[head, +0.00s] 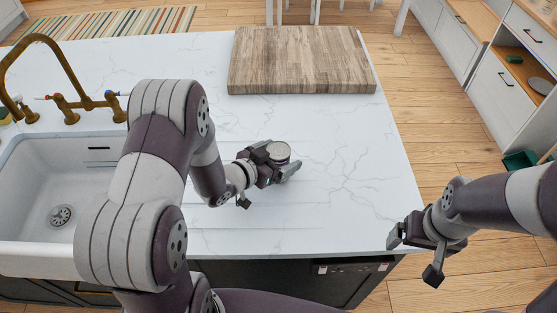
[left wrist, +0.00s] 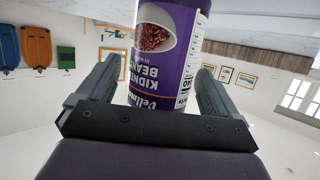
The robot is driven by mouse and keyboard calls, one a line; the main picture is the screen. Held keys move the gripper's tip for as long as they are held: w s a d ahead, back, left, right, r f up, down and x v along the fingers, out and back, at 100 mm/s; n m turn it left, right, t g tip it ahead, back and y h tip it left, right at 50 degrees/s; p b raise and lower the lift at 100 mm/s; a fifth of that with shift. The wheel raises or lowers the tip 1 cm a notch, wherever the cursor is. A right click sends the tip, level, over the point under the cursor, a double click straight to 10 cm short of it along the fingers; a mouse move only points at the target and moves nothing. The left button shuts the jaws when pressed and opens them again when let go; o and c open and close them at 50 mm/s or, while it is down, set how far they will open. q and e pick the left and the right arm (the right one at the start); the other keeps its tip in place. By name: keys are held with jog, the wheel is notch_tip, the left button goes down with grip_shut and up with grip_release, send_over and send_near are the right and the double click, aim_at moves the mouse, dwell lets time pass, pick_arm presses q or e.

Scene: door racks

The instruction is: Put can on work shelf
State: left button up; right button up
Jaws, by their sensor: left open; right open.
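The can (head: 279,152) stands on the white marble counter, seen from above in the head view. My left gripper (head: 280,164) is at the can, its fingers open on either side of it. In the left wrist view the can (left wrist: 168,55) is purple with a kidney beans label and appears upside down between the open fingers; a gap shows on the right side. My right gripper (head: 414,255) is open and empty past the counter's front right corner. No work shelf can be made out with certainty.
A wooden cutting board (head: 300,62) lies at the back of the counter. A white sink (head: 50,170) with a brass faucet (head: 50,75) is at left. White cabinets with open shelves (head: 525,70) stand at far right. The counter right of the can is clear.

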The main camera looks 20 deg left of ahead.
pick_arm(q)
jog(key=shift+w+d, duration=0.1)
jog(key=shift+w, duration=0.05)
jog(key=c, duration=1.3)
jog(key=shift+c, duration=0.4)
